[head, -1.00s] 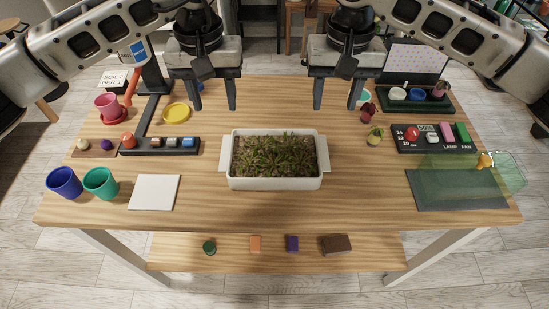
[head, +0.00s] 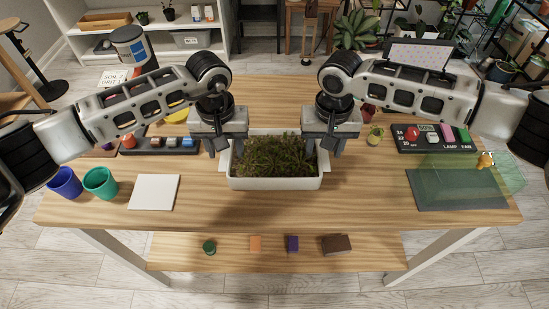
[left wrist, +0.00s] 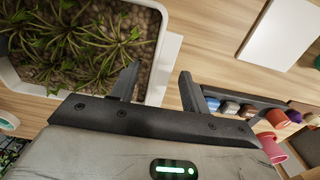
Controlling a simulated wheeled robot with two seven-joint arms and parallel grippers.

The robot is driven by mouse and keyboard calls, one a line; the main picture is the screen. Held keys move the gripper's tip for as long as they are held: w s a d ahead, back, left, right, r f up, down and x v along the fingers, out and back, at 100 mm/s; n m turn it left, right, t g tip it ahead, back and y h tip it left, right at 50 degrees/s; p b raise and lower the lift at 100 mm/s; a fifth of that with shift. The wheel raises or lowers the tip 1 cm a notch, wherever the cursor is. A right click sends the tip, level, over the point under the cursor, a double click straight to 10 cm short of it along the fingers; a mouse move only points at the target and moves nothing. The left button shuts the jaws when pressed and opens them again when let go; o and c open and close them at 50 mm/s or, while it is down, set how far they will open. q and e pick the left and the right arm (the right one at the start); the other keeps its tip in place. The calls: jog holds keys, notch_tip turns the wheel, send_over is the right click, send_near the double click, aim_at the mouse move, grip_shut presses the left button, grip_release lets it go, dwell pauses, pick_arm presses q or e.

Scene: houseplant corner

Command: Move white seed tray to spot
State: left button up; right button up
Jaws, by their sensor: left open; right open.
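The white seed tray (head: 275,184) sits mid-table, filled with soil and green seedlings, with a flange at each end. My left gripper (head: 222,148) is open above its left end. In the left wrist view, its fingertips (left wrist: 158,68) lie either side of the tray's white rim and flange (left wrist: 172,62), one over the soil side and one outside; the jaws are not closed on it. My right gripper (head: 322,148) is open at the tray's right end; its exact contact is hidden. No marked spot is clearly identifiable; a white square (head: 154,192) lies left of the tray.
Blue (head: 64,182) and green cups (head: 101,182) stand at the left. A dark mat (head: 445,196) under a translucent green box lies at the right, by a control panel (head: 430,138). The table in front of the tray is clear. A lower shelf holds small blocks.

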pick_arm(q)
grip_shut()
pick_arm(e)
grip_shut()
pick_arm(q)
jog(key=shift+r, duration=0.15)
pick_arm(e)
jog(key=shift+r, duration=0.15)
